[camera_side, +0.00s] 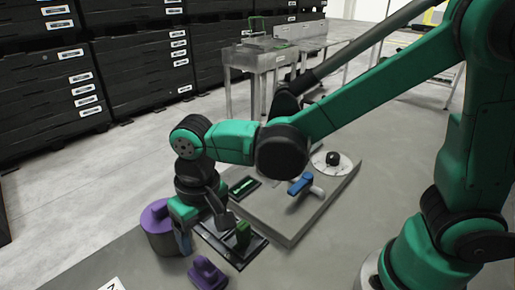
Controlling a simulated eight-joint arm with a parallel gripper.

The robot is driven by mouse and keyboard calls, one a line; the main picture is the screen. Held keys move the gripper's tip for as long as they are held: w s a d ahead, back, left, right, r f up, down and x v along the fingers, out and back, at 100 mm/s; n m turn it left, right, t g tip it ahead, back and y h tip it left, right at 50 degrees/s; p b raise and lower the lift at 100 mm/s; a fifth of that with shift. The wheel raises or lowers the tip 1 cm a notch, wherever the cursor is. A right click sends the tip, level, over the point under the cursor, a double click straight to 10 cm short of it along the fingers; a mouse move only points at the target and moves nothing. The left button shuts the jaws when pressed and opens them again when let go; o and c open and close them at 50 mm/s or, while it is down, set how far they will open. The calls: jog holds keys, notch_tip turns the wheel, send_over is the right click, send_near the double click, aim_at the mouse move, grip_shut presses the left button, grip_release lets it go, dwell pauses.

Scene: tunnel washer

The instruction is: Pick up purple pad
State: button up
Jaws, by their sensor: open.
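Two purple things show, and I cannot tell for certain which is the pad. A round purple block (154,236) stands at the left, partly behind my gripper. A smaller purple piece with a raised top (207,273) lies on the table at the front. My gripper (204,232) is open and points down, just right of the round block and above and behind the smaller piece. Nothing shows between its fingers. Whether a finger touches the round block cannot be told.
A black-framed tray (241,258) with an upright green piece (243,234) lies right of my gripper. A raised grey slab (290,228) holds a blue-handled part (299,186) and a white disc (343,168) with a black knob. The table's front left is mostly clear.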

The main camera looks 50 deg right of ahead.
aim_at(201, 261)
jog(key=shift+s+a+f+g, duration=0.25)
jog(key=shift+a+f+g, duration=0.05)
jog(key=shift+a+f, duration=0.7)
jog(key=shift+f, duration=2.6)
jog(key=c, duration=1)
jog(key=shift+c, duration=0.2)
jog(key=shift+r, duration=0.1)
notch_tip(201, 261, up, 20)
